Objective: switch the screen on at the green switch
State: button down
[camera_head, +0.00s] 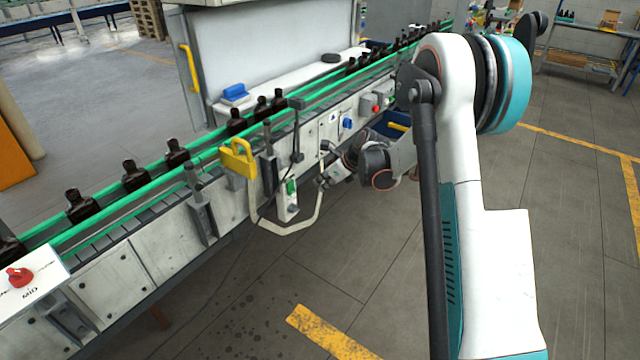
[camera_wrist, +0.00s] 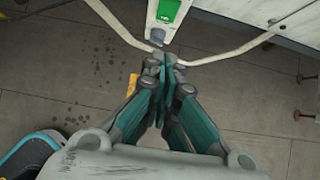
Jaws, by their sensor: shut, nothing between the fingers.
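The green switch (camera_head: 291,186) sits on a pale upright box on the near side of the conveyor, below the rail. It also shows at the top of the wrist view (camera_wrist: 168,11), with a grey round part just under it. My gripper (camera_head: 324,183) is just right of the switch box in the head view. In the wrist view my gripper (camera_wrist: 165,65) has its teal fingers together and empty, with the tips below the green switch; I cannot tell whether they touch the box. I cannot make out a screen for certain.
A pale cable (camera_head: 312,219) loops under the switch box. A yellow holder (camera_head: 238,158) hangs to its left. Dark bottles (camera_head: 135,176) stand along the green-railed conveyor (camera_head: 125,206). A blue knob (camera_head: 347,122) and a red knob (camera_head: 19,277) are on its side panels. The floor in front is open.

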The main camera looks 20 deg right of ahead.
aim_at(291, 188)
jog(key=shift+f, duration=0.1)
jog(key=shift+s+d+f+p, duration=0.15)
jog(key=shift+s+f+p, duration=0.1)
jog(key=shift+f+p, duration=0.5)
jog(key=shift+r, duration=0.1)
jog(key=w+a+r+b+x, duration=0.1)
jog(key=b+x, duration=0.2)
jog(key=x, duration=0.9)
jog(key=shift+w+a+b, duration=0.35)
jog(key=shift+w, duration=0.25)
jog(key=shift+r, duration=0.15)
